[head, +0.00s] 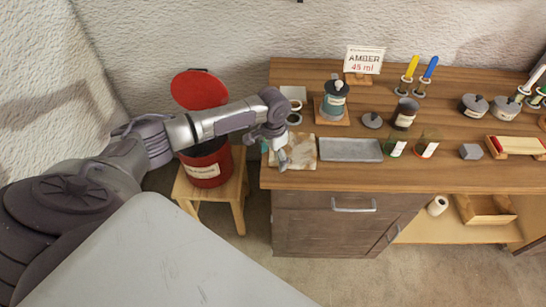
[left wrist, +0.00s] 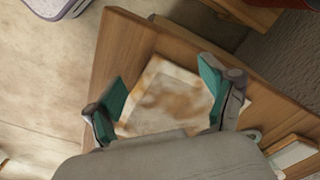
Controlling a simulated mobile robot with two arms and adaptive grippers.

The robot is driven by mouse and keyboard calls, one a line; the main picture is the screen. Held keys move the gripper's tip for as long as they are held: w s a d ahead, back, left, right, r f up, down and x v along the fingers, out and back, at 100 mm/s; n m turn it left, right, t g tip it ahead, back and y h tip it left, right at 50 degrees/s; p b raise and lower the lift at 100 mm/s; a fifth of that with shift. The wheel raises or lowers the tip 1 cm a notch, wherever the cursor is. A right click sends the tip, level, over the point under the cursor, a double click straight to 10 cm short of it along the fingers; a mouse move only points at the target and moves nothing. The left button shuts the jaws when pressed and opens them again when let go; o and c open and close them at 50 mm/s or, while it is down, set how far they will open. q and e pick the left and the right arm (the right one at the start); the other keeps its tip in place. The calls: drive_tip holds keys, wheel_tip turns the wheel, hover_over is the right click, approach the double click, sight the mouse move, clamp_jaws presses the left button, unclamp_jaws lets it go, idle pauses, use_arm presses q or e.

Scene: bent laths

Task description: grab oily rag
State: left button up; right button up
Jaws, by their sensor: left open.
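The oily rag (head: 299,152) is a pale, square cloth with brown stains. It lies flat near the left front corner of the wooden bench top. In the left wrist view the rag (left wrist: 168,98) shows between the fingers. My left gripper (head: 279,155) is over the rag's left side in the head view, partly hiding it. In the left wrist view my left gripper (left wrist: 162,98) is open, with teal finger pads on either side of the rag and nothing held. I cannot tell its exact height above the cloth. My right gripper is not in view.
A grey tray (head: 351,150) lies just right of the rag. Glass jars (head: 396,147) stand right of the tray.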

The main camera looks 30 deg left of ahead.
use_arm(q)
drive_tip(key=shift+f, duration=0.1)
drive_tip(key=shift+f, duration=0.5)
drive_tip(key=shift+s, duration=0.15)
drive_tip(key=c, duration=0.7)
drive_tip(key=shift+s, duration=0.1)
drive_tip(key=shift+c, duration=0.8)
drive_tip(key=shift+s, duration=0.1)
drive_tip(key=shift+r, duration=0.2)
drive_tip(key=r+p, duration=0.2)
drive_tip(key=p, duration=0.1)
drive_tip(key=shift+w+r, duration=0.2)
drive_tip(key=shift+r, duration=0.1)
clamp_jaws()
wheel_tip(320, 180, up, 9)
drive_tip(key=p, duration=0.8)
drive_tip(key=shift+p, duration=0.4)
